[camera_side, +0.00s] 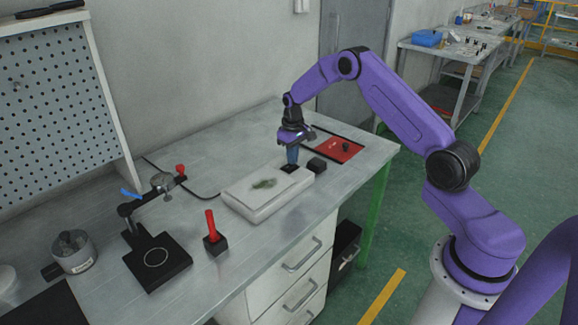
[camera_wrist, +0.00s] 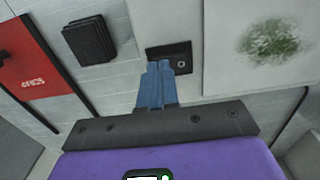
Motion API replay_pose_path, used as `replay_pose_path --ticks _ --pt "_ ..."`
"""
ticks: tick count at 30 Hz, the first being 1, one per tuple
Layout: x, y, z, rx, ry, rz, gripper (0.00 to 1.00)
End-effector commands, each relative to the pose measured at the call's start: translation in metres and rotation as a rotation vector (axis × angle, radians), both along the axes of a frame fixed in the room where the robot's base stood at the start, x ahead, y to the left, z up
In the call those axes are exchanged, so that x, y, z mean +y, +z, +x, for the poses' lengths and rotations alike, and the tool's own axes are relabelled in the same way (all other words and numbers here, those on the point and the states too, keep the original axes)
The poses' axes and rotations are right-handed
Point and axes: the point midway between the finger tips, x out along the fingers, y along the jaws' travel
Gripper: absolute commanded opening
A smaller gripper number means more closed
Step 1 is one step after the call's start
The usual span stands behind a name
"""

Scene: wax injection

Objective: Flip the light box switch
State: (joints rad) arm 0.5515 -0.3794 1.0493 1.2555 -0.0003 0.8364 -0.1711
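The light box (camera_side: 262,206) is a low white box on the grey bench, with a dark green patch on its top. Its switch (camera_side: 289,169) is a small black plate at the box's far right corner. In the wrist view the switch (camera_wrist: 184,52) shows as a dark rectangle with a small round mark, partly covered by my fingertips. My gripper (camera_side: 292,162) points down right at the switch, its blue fingers close together with nothing between them. In the wrist view my gripper (camera_wrist: 158,68) overlaps the switch's near left part. I cannot tell whether the fingertips touch it.
A black block (camera_side: 317,165) stands just right of the light box, near a red mat (camera_side: 338,150). A red-handled tool in a black base (camera_side: 215,244) and a black dial-gauge stand (camera_side: 158,262) stand to the left. A pegboard (camera_side: 55,100) is at the back left.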

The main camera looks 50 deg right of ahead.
Motion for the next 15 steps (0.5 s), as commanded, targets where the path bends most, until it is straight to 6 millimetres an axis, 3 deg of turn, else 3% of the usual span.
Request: replay_pose_path --ticks 7,15 --pt "0.001 -0.001 0.0 0.001 0.001 0.001 0.0" --pt "0.001 0.016 0.0 -0.001 0.001 0.0 0.0"
